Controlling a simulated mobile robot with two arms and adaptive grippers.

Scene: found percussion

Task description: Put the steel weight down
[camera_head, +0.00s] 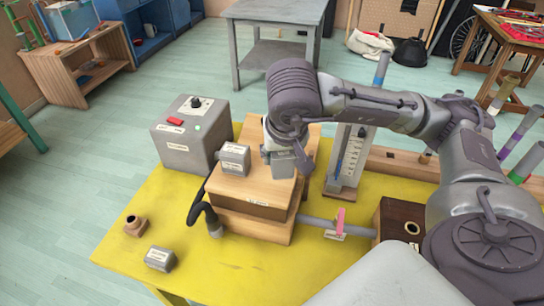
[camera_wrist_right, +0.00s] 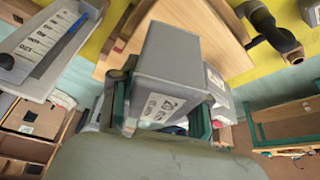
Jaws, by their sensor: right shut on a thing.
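My right gripper (camera_head: 277,147) comes in from the right over the wooden box (camera_head: 251,208) on the yellow table (camera_head: 130,215). It is shut on a grey steel weight (camera_head: 281,166). In the wrist view this weight (camera_wrist_right: 170,55) is a block with a white label, between green-edged fingers. It is over the box's right part; I cannot tell whether it touches the top. A second grey labelled block (camera_head: 233,160) rests on the box's left part, a little apart from the held one. My left gripper is not in view.
A grey control box (camera_head: 191,140) stands behind left of the wooden box. A slider panel (camera_head: 348,158) stands at right, and a dark wooden box (camera_head: 396,222) at front right. Another grey block (camera_head: 160,258) and a small brown fitting (camera_head: 135,225) lie front left, with bare table around them.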

